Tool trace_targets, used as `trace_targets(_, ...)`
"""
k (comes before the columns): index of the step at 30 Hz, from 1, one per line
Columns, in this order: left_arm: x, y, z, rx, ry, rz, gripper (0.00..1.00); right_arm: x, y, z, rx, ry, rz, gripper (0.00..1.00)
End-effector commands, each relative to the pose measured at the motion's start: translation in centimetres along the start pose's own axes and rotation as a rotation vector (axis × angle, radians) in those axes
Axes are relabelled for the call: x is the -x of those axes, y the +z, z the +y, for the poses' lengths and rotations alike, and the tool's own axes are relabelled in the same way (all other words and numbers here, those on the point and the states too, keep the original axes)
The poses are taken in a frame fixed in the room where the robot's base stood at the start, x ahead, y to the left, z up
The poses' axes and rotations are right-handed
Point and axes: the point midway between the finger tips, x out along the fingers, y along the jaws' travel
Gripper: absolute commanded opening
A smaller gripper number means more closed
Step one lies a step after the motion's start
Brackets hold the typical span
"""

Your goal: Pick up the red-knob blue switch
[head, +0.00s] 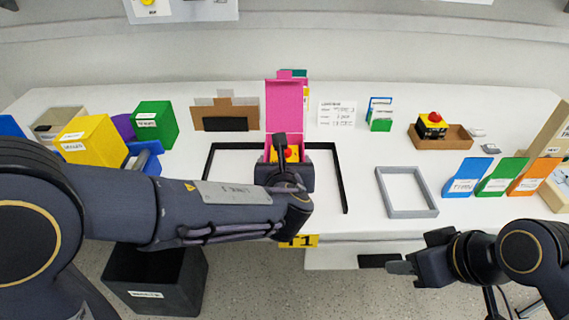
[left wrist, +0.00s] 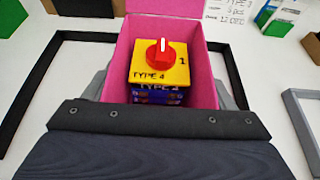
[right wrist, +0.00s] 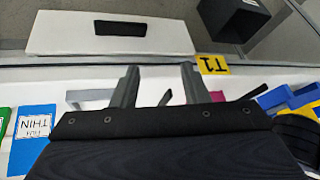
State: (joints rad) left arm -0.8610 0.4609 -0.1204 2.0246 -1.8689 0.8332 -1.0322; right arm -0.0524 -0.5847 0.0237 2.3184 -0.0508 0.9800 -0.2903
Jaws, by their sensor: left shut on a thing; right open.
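The switch (left wrist: 160,72) has a yellow top marked TYPE 4, a red knob and a blue body. It sits upright inside an open pink box (left wrist: 203,62). In the head view the switch's red knob (head: 291,154) shows just past my left gripper (head: 285,176), at the near end of the pink box (head: 284,106). In the left wrist view my left gripper's grey fingers lie along the outer sides of the pink box, shut on it. The fingertips are mostly hidden. My right gripper (head: 402,267) is open and empty, low in front of the table.
A black frame (head: 342,180) surrounds the pink box area. A grey frame (head: 407,192) lies empty to the right. Another red-knob switch (head: 432,125) sits in a brown tray (head: 460,138). Coloured boxes stand at left and right. A black bin (head: 150,285) is below the table.

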Motion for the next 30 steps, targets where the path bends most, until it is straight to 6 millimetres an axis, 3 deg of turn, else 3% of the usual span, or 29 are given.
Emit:
trace_targets(8,0.0,0.1,0.0,0.000,0.000,-0.002,0.55,1.5,-11.9,-0.8,1.039,0.006,-0.134,0.41)
trace_targets(14,0.0,0.1,0.0,0.001,0.000,-0.002,0.55,0.9,-20.3,-4.5,1.768,-0.018,-0.229,0.41)
trace_targets(18,0.0,0.1,0.0,0.001,0.000,-0.002,0.55,-0.2,-25.2,-8.2,2.225,-0.049,-0.296,0.41)
trace_targets(24,0.0,0.1,0.0,0.001,0.000,-0.002,0.55,-1.7,-29.1,-12.8,2.675,-0.103,-0.375,0.41)
trace_targets(30,0.0,0.1,0.0,0.000,0.000,-0.002,0.55,-2.7,-30.3,-14.6,2.853,-0.136,-0.413,0.41)
